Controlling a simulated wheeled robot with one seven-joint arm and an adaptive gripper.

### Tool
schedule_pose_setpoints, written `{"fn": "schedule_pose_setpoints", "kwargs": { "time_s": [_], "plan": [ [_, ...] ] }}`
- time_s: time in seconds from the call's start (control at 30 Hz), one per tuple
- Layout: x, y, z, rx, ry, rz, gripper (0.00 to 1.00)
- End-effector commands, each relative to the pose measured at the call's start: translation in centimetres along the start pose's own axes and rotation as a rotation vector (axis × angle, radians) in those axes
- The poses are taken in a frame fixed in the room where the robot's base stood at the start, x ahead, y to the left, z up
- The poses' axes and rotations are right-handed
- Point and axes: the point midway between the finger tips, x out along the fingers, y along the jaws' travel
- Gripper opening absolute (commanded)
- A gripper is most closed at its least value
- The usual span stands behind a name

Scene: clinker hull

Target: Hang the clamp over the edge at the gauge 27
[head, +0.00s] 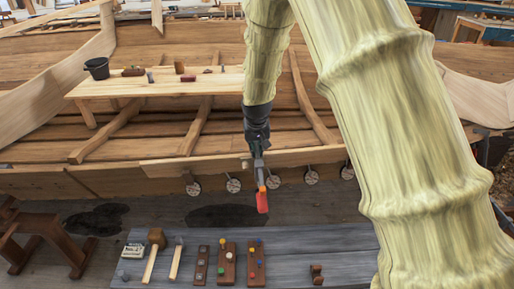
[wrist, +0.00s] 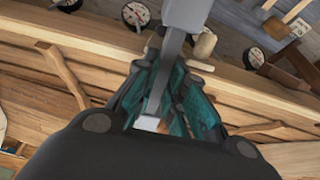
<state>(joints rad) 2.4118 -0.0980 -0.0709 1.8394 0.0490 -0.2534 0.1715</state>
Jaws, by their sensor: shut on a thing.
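My gripper (head: 257,147) is shut on the clamp (head: 261,185), which hangs down from it with a grey bar and a red-orange handle end. In the wrist view the clamp's grey bar (wrist: 166,72) runs between my teal fingers (wrist: 172,104). The clamp is in front of the plank edge (head: 215,162); I cannot tell whether it touches it. Round gauges hang along this edge: one at left (head: 193,188), one left of the clamp (head: 233,185), one partly behind it (head: 272,182), others to the right (head: 311,177). Their numbers are too small to read.
A grey bench (head: 200,270) below holds mallets (head: 152,255), boards with coloured knobs (head: 227,262) and a small brown object (head: 317,274). A plank table (head: 160,87) with a black bucket (head: 97,68) stands inside the hull. A brown trestle (head: 48,240) is at left.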

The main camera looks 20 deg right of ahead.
Motion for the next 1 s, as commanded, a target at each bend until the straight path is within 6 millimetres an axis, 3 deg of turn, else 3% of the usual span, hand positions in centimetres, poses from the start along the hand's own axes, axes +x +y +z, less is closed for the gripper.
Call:
{"fn": "schedule_pose_setpoints", "kwargs": {
  "time_s": [0.9,0.93,1.0],
  "plan": [
    [0.28,-0.01,0.34,0.0,0.001,0.0,0.0],
    [0.28,-0.01,0.36,0.0,0.001,0.0,0.14],
    [0.3,-0.01,0.36,0.0,0.001,0.0,0.27]
  ]
}}
